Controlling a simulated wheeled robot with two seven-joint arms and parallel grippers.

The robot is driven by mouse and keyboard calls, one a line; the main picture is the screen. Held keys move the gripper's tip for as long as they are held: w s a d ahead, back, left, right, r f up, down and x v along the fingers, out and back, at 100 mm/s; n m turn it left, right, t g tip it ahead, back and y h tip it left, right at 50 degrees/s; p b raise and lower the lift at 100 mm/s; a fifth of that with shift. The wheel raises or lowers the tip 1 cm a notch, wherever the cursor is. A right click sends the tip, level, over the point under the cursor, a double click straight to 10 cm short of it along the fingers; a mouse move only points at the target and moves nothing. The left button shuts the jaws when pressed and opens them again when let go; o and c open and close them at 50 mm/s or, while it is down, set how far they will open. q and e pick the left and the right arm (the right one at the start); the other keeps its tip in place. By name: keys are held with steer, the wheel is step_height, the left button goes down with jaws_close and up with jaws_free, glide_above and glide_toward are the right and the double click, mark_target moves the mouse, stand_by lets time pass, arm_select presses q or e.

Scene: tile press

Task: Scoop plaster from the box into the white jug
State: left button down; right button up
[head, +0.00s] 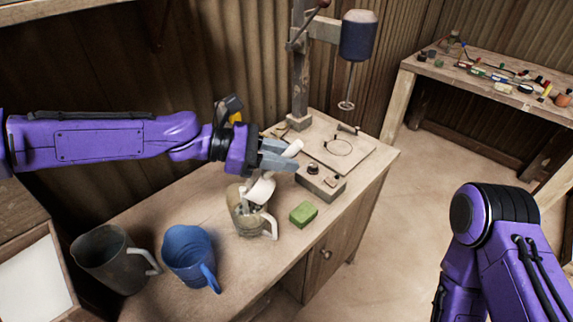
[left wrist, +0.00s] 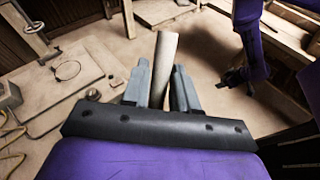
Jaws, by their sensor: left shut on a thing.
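My left gripper (head: 281,154) is shut on the pale handle of a scoop (head: 294,147). The handle also stands between the fingers in the left wrist view (left wrist: 164,65). The scoop's white bowl (head: 262,188) hangs over the mouth of a pale, see-through jug with a white handle (head: 247,222). The bowl looks tilted; whether plaster is in it I cannot tell. The plaster box (head: 63,262), with a flat white fill, is at the lower left, cut by the frame edge. My right arm is at the lower right of the head view; its gripper does not show clearly.
A blue jug (head: 190,257) and a grey jug (head: 112,260) stand left on the bench. A green sponge (head: 303,214) and a control box (head: 322,185) are right of the pale jug. A mixer (head: 358,38) rises behind. A cluttered side table (head: 480,75) stands back right.

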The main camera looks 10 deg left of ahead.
arm_select(q)
steer(key=shift+w+a+f+b, duration=0.1)
steer(key=shift+f+b, duration=0.05)
steer(key=shift+b, duration=0.15)
steer(key=shift+a+r+h, duration=0.15)
steer(key=shift+r+h, duration=0.1)
steer(key=shift+h, duration=0.05)
steer(key=shift+a+r+h, duration=0.35)
steer(key=shift+a+h, duration=0.15)
steer(key=shift+a, duration=0.1)
steer(key=shift+a+r+n+h+b, duration=0.15)
steer(key=shift+a+r+h+b, duration=0.1)
steer(key=shift+a+h, duration=0.15)
steer(key=shift+a+r+n+h+b, duration=0.15)
steer(key=shift+a+h+b, duration=0.15)
steer(key=shift+a, duration=0.15)
steer(key=a+r+h+b, duration=0.1)
steer(key=a+r+t+h+b, duration=0.1)
steer(key=a, duration=0.1)
steer(key=shift+a+n+h, duration=0.1)
steer(key=shift+n+h, duration=0.2)
